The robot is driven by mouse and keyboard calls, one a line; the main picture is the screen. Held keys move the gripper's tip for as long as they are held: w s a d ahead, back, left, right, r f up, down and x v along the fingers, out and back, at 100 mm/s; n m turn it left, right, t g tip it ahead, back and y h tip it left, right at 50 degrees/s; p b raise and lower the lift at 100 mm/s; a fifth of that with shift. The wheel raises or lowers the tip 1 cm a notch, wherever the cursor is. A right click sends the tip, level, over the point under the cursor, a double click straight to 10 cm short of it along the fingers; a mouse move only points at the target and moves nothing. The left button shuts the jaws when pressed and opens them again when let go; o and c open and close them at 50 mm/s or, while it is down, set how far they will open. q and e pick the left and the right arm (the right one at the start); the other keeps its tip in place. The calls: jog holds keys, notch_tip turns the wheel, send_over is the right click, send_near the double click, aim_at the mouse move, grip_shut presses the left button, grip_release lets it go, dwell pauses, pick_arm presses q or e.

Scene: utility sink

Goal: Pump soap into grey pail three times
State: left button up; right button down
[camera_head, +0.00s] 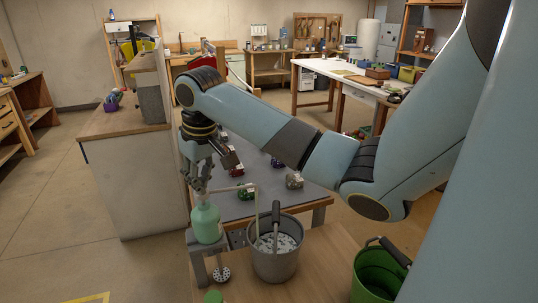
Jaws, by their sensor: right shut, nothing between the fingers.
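A pale green soap bottle (205,224) stands upright on a small grey stand at the left edge of the wooden surface. Its pump spout (235,188) reaches right, over the grey pail (274,266). A thin pale vertical line runs from the spout's end down toward the pail; I cannot tell whether it is soap or a stick. The pail holds whitish contents and a tool with a dark handle (276,220). My right gripper (199,187) is shut and empty, pointing down at the pump top, which it partly hides; contact is unclear. My left gripper is out of view.
A green bucket (376,274) with a dark handle stands to the right, partly behind my arm. A grey-topped table (265,205) with small coloured objects lies behind the pail. A perforated round disc (221,274) sits below the stand.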

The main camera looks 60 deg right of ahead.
jog(key=shift+f, duration=0.4)
jog(key=shift+w+p+v, duration=0.15)
jog(key=shift+v, duration=0.7)
jog(key=shift+w+p+v, duration=0.15)
jog(key=shift+w+v, duration=0.05)
jog(key=shift+v, duration=0.6)
jog(key=shift+d+r, duration=0.1)
